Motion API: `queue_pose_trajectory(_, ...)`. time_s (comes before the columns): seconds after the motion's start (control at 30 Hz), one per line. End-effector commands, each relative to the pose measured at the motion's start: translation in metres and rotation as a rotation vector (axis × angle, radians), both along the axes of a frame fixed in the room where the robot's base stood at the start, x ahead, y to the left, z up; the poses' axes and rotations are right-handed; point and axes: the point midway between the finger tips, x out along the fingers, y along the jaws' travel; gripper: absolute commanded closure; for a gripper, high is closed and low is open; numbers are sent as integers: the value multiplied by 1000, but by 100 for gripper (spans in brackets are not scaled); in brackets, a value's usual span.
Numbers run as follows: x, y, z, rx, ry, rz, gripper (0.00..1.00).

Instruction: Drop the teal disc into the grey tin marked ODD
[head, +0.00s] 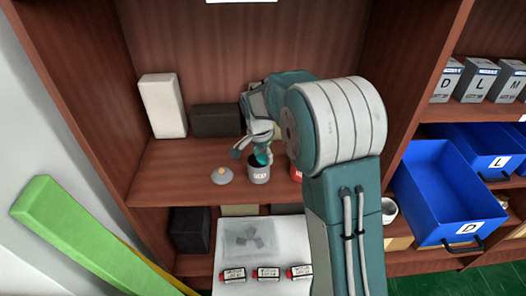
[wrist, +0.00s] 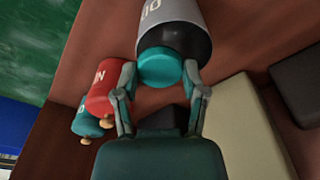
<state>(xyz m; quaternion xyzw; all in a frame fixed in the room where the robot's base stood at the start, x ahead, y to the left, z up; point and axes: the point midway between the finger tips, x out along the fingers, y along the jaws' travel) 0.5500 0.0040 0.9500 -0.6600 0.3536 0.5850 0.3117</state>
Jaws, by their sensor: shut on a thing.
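The teal disc (wrist: 160,69) is between my gripper's fingertips (wrist: 160,78), which are shut on it. It is at the open mouth of the grey tin (wrist: 171,20), whose dark inside shows behind it. The tin's label is partly cut off in the wrist view. In the head view the tin (head: 259,175) stands upright on the shelf, with my gripper (head: 257,150) pointing down just above it. The teal disc (head: 260,160) shows at its rim. I cannot tell how deep it sits.
A loose grey lid (head: 222,176) lies left of the tin. A white box (head: 162,106) and dark box (head: 216,121) stand behind. A blue bin (head: 437,190) is right.

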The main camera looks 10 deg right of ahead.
Motion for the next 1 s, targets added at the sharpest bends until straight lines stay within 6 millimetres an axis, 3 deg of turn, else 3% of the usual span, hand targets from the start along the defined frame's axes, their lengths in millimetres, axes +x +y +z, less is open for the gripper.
queue_pose_trajectory(0.17,0,-1,0,1,1,0,69)
queue_pose_trajectory(0.2,0,-1,0,1,1,0,31)
queue_pose_trajectory(0.27,0,-1,0,1,1,0,4)
queue_pose_trajectory(0.77,0,0,4,0,0,0,4)
queue_pose_trajectory(1.0,-2,5,45,0,-5,0,4)
